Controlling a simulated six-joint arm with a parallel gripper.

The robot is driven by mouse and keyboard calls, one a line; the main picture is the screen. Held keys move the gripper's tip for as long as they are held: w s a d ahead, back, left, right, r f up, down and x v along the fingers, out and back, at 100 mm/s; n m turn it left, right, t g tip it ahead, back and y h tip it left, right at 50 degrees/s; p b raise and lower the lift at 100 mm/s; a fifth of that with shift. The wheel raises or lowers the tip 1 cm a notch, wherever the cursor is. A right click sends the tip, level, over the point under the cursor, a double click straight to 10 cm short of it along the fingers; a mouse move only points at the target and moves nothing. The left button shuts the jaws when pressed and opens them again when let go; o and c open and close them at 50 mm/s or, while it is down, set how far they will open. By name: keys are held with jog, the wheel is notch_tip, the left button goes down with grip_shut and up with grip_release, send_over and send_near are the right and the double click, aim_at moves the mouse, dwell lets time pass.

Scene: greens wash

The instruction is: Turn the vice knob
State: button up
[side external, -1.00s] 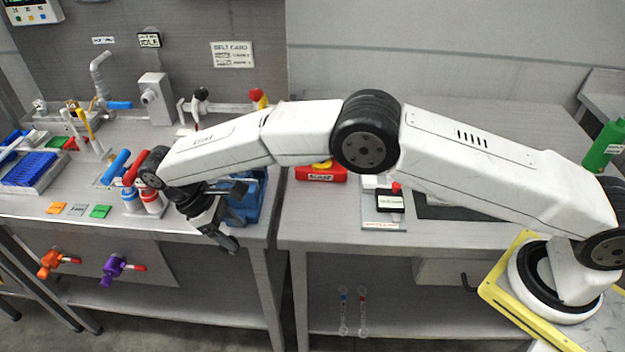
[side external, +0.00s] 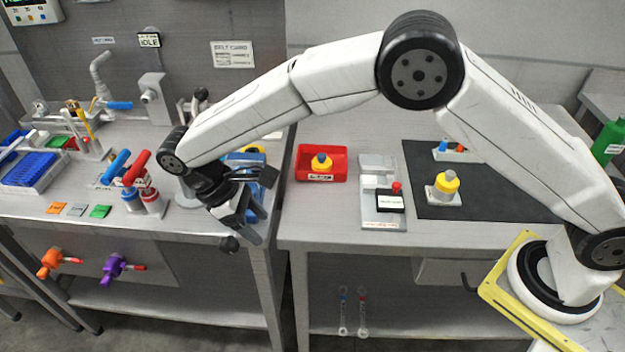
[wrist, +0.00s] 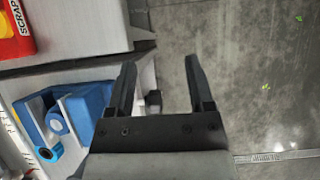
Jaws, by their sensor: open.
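The blue vice (side external: 257,160) sits at the right end of the left bench, mostly hidden behind my gripper in the side view. In the wrist view the vice (wrist: 85,105) lies left of my fingers. The dark vice knob (side external: 229,244) shows at the bench's front edge, below my gripper. In the wrist view the knob (wrist: 154,101) appears between the two fingers, nearer the left one; I cannot tell its depth from them. My gripper (side external: 258,228) is open and empty, its fingers pointing down and right. It also shows in the wrist view (wrist: 158,64).
A red scrap bin (side external: 310,168) holding a yellow-topped part stands on the right bench. Red (side external: 138,168) and blue (side external: 116,166) handled valves stand left of my gripper. Orange (side external: 50,263) and purple (side external: 115,268) valves hang below the bench front. Open floor (wrist: 250,100) lies before the bench.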

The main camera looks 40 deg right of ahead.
jog(key=s+d+r, duration=0.3)
jog(key=s, duration=0.2)
jog(key=shift+s, duration=0.35)
dwell(0.4)
jog(key=t+y, duration=0.4)
send_over(225, 239)
notch_tip(225, 239, down, 6)
jog(key=shift+a+r, duration=0.1)
jog(key=shift+r, duration=0.1)
jog(key=shift+f, duration=0.15)
jog(key=shift+f, duration=3.7)
